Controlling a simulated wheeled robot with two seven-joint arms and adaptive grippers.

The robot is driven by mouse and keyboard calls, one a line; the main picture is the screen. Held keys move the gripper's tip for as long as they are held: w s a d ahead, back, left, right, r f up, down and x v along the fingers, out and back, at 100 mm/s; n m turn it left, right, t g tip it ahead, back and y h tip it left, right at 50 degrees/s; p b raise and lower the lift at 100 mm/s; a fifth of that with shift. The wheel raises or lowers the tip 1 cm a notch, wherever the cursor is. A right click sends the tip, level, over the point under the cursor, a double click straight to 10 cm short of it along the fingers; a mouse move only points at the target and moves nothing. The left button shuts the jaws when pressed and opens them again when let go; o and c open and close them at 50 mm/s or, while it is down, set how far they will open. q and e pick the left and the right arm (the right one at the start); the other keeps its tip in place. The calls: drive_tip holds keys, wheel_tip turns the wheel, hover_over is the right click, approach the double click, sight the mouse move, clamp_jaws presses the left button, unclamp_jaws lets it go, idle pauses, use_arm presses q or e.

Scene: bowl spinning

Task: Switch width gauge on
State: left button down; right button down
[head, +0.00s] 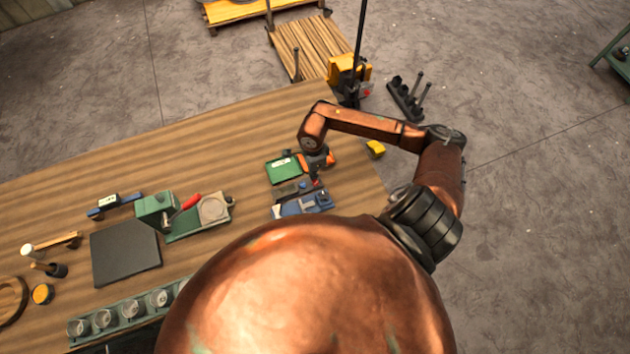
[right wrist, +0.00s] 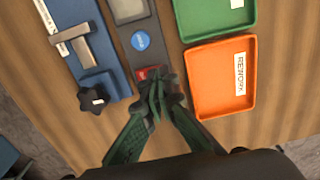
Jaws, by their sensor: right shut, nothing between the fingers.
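A dark grey device (right wrist: 128,35), which looks like the width gauge, has a small screen (right wrist: 130,8), a round blue button (right wrist: 141,40) and a red switch (right wrist: 150,73) in the right wrist view. In the head view the device (head: 290,191) lies near the right end of the table. My right gripper (right wrist: 160,92) is shut and empty. Its fingertips are at the red switch and partly cover it; I cannot tell whether they touch. In the head view my right gripper (head: 317,177) points down at the device's right end. The screen looks blank. My left gripper is not in view.
A blue fixture (right wrist: 75,40) with a metal slide and black knob lies beside the device. A green tray (right wrist: 212,18) and an orange tray labelled REWORK (right wrist: 222,95) lie on the other side. The wooden table (head: 200,140) is bare towards its far edge.

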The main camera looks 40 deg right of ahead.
drive_tip(key=shift+f+b, duration=0.4)
drive_tip(key=shift+f, duration=0.05)
drive_tip(key=shift+r, duration=0.15)
drive_tip(key=shift+r+p, duration=1.7)
drive_tip(key=shift+r, duration=1.7)
